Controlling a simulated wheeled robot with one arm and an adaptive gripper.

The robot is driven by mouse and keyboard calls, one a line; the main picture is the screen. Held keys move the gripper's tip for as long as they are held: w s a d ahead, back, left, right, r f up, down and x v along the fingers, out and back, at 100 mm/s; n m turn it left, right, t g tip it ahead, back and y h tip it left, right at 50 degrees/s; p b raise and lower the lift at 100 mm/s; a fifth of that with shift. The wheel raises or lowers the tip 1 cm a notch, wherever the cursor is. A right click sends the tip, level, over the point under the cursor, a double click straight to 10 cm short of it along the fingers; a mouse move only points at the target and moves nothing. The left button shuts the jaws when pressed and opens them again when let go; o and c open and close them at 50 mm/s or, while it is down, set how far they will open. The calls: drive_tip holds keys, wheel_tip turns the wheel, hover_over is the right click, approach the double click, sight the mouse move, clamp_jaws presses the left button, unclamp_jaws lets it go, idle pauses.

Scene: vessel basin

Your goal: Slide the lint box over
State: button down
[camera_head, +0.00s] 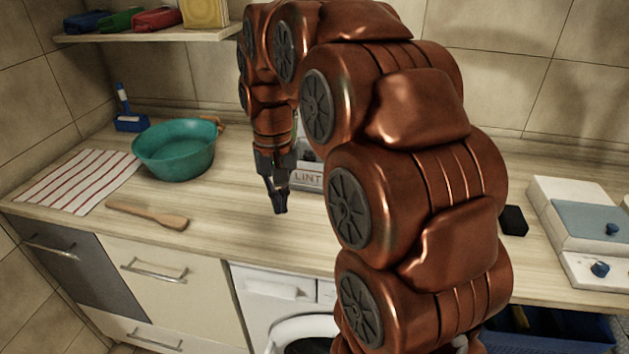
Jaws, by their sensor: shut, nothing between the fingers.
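The lint box (308,180) is a light grey box with the word LINT on its front. It stands on the wooden countertop, mostly hidden behind my arm. Only its left front part shows. My gripper (280,207) points down over the counter, just left of and in front of the lint box. Its dark fingers are shut and empty. I cannot tell whether they touch the box or the counter.
A teal basin (174,154), a striped cloth (75,180) and a wooden spatula (148,214) lie on the counter to the left. A white appliance (585,225) and a small black block (514,220) are at right. A shelf (150,34) hangs above.

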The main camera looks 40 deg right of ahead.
drive_tip(key=w+d+m, duration=0.2)
drive_tip(key=w+d, duration=0.7)
drive_tip(key=m+t+b, duration=0.1)
drive_tip(key=m, duration=0.2)
hover_over(313, 191)
drive_tip(key=w+d, duration=0.1)
wheel_tip(313, 191, down, 2)
drive_tip(key=shift+w+d+f+p, duration=0.1)
drive_tip(key=shift+f+p, duration=0.5)
drive_tip(key=shift+f, duration=2)
drive_tip(key=shift+d+f+p, duration=0.1)
drive_tip(key=shift+f+p, duration=0.5)
drive_tip(key=shift+f, duration=2)
drive_tip(key=shift+s+a+f+b, duration=0.1)
drive_tip(key=shift+s+a+b, duration=0.3)
drive_tip(key=shift+a+b, duration=0.1)
drive_tip(key=s+a+b, duration=0.2)
drive_tip(key=s+a, duration=0.1)
drive_tip(key=a, duration=0.1)
drive_tip(key=s+a+b, duration=0.2)
drive_tip(key=s+a, duration=0.2)
drive_tip(key=s+a+b, duration=0.2)
drive_tip(key=s+a, duration=0.2)
drive_tip(key=shift+s+a+b, duration=0.15)
drive_tip(key=shift+a+b, duration=0.2)
drive_tip(key=shift+b, duration=0.05)
